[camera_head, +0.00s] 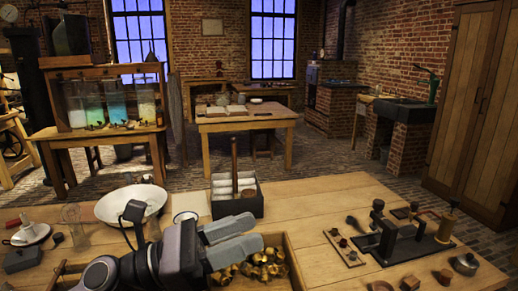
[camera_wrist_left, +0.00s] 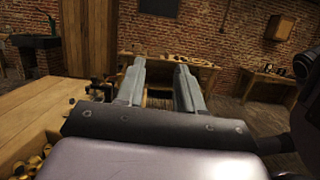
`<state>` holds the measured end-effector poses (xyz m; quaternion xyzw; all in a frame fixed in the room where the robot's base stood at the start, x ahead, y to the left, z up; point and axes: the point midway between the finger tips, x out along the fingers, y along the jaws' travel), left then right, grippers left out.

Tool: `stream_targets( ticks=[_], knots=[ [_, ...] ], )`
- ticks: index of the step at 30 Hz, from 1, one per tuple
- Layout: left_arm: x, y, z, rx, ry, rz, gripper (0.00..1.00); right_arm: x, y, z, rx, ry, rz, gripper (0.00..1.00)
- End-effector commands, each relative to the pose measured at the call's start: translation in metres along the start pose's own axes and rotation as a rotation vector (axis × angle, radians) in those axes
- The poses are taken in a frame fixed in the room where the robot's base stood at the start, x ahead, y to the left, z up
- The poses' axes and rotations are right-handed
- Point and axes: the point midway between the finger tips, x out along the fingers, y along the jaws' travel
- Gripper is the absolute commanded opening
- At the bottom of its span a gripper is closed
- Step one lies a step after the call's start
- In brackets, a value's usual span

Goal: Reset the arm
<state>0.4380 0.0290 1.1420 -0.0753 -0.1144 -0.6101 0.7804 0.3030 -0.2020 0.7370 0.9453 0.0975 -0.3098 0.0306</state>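My left gripper (camera_head: 260,232) is at the lower middle of the head view, above the wooden tray (camera_head: 298,268) on the near table. Its two grey fingers point right and are spread apart with nothing between them. In the left wrist view the fingers (camera_wrist_left: 161,66) stand apart, with the far room showing between and beyond them. My right gripper is in neither view.
The near table (camera_head: 315,200) holds a white bowl (camera_head: 158,203), a dark caddy with white rolls (camera_head: 238,202), brass pieces (camera_head: 262,268) in the tray, and a black apparatus (camera_head: 395,238) at right. Coloured jars (camera_head: 112,108) stand on a bench behind.

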Motion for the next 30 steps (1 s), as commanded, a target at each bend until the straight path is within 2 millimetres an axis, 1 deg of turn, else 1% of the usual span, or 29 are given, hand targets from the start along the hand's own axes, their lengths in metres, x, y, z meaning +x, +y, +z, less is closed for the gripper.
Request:
stream_targets(
  ticks=[1,4,6,8,9,11,12,14,16,17,18,20,21,23,24,26,27,29,30],
  knots=[
    [-0.004,0.005,0.006,-0.121,-0.082,0.072,0.37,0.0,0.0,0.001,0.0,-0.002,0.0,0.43],
    [-0.018,0.021,0.016,-0.37,-0.245,0.225,0.37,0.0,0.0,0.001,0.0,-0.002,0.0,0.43],
    [-0.034,0.035,0.016,-0.548,-0.356,0.334,0.37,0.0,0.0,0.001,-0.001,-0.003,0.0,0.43],
    [-0.051,0.046,0.013,-0.701,-0.451,0.428,0.37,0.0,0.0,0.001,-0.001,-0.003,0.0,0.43],
    [-0.063,0.054,0.008,-0.804,-0.514,0.492,0.37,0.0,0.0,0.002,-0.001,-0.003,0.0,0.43],
    [-0.084,0.063,-0.003,-0.956,-0.608,0.59,0.37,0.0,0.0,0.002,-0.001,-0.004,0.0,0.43],
    [-0.098,0.067,-0.012,-1.057,-0.672,0.654,0.37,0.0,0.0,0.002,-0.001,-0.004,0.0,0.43],
    [-0.121,0.072,-0.028,-1.204,-0.766,0.756,0.37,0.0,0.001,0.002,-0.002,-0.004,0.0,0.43],
    [-0.148,0.072,-0.051,-1.372,-0.877,0.877,0.37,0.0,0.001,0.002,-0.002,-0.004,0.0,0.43],
    [-0.16,0.07,-0.062,-1.442,-0.924,0.932,0.37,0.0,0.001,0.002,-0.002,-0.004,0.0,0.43],
    [-0.175,0.066,-0.077,-1.532,-0.988,1.003,0.37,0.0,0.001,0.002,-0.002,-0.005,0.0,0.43],
    [-0.199,0.057,-0.101,-1.662,-1.084,1.118,0.37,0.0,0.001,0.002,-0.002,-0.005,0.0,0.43],
    [-0.213,0.047,-0.117,-1.746,-1.149,1.197,0.37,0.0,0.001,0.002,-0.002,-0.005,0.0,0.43],
    [-0.234,0.03,-0.14,-1.86,-1.247,1.32,0.37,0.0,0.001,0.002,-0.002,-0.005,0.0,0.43],
    [-0.247,0.016,-0.155,-1.93,-1.31,1.401,0.37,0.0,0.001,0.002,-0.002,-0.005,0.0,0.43],
    [-0.263,-0.006,-0.173,-2.017,-1.397,1.52,0.37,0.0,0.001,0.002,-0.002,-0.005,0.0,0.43],
    [-0.272,-0.02,-0.184,-2.063,-1.45,1.594,0.37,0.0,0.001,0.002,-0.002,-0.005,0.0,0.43],
    [-0.283,-0.04,-0.196,-2.116,-1.519,1.696,0.37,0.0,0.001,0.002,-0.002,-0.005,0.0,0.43],
    [-0.289,-0.053,-0.203,2.09,1.521,-1.712,0.37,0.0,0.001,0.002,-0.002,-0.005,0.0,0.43]
  ],
)
